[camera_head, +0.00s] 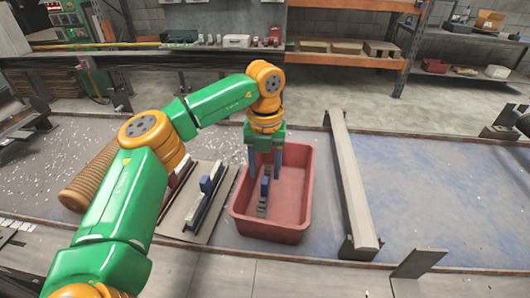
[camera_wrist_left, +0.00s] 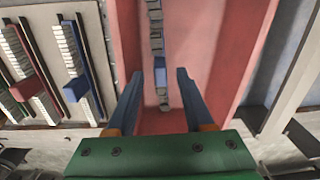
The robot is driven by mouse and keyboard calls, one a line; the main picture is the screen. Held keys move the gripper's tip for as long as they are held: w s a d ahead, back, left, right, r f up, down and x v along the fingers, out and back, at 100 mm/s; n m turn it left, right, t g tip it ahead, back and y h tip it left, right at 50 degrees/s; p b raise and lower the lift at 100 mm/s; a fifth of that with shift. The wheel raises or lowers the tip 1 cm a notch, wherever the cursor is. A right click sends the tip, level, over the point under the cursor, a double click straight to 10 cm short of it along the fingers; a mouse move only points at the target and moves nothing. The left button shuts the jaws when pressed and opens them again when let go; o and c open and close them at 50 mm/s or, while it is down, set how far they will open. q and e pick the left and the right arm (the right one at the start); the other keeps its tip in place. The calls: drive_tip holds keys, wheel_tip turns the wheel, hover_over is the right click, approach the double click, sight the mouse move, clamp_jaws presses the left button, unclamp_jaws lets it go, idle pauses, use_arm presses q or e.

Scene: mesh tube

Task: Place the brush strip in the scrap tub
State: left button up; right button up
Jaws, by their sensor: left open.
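A dark, segmented strip with a blue block at its middle (camera_head: 265,188) lies inside the red scrap tub (camera_head: 308,190), near the tub's left side. It looks like the brush strip. My left gripper (camera_head: 265,170) points down into the tub above this strip. In the left wrist view the gripper (camera_wrist_left: 160,95) is open, and its two blue fingers stand apart on either side of the strip (camera_wrist_left: 157,42), not touching it. The strip's near end shows between the fingers. My right gripper is not in view.
Left of the tub, a tilted board (camera_head: 178,216) holds strips with pale bristles, one with a blue block (camera_head: 206,184) and one with a red block (camera_wrist_left: 23,90). A ribbed brown tube (camera_head: 90,180) lies farther left.

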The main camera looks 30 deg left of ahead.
sight(265, 178)
use_arm(q)
wheel_tip(265, 178, up, 9)
drive_tip(key=shift+f, duration=0.2)
idle(0.4)
